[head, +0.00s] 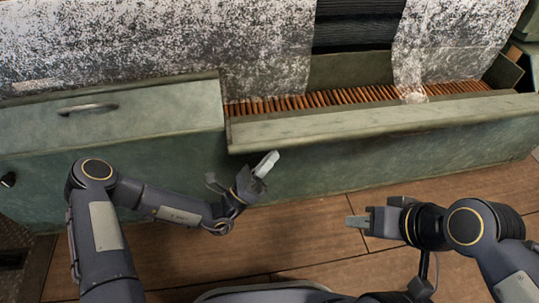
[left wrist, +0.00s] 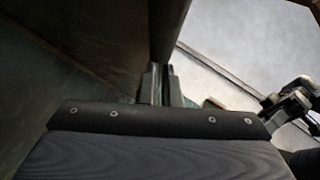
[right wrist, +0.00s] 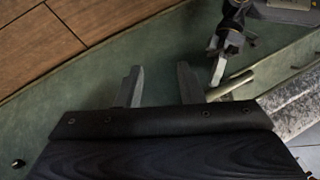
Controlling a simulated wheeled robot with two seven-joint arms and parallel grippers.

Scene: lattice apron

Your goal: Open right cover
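The right cover (head: 380,122) shows as a long pale green board along the front of the green bench; behind it a trough with copper-brown slats lies exposed. The board's left end juts out over the bench front. My left gripper (head: 265,164) is just below that end, its fingers close together; in the left wrist view (left wrist: 163,85) the fingers meet near a dark edge, and I cannot tell whether they touch it. My right gripper (head: 358,221) is open and empty above the floor, apart from the cover. Its two spread fingers show in the right wrist view (right wrist: 158,88).
The left cover (head: 150,115) lies shut, with a metal handle (head: 87,108). Speckled white cloth (head: 160,45) hangs behind the covers, and a strip of it (head: 411,85) reaches into the trough. The wooden floor (head: 310,230) in front is clear.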

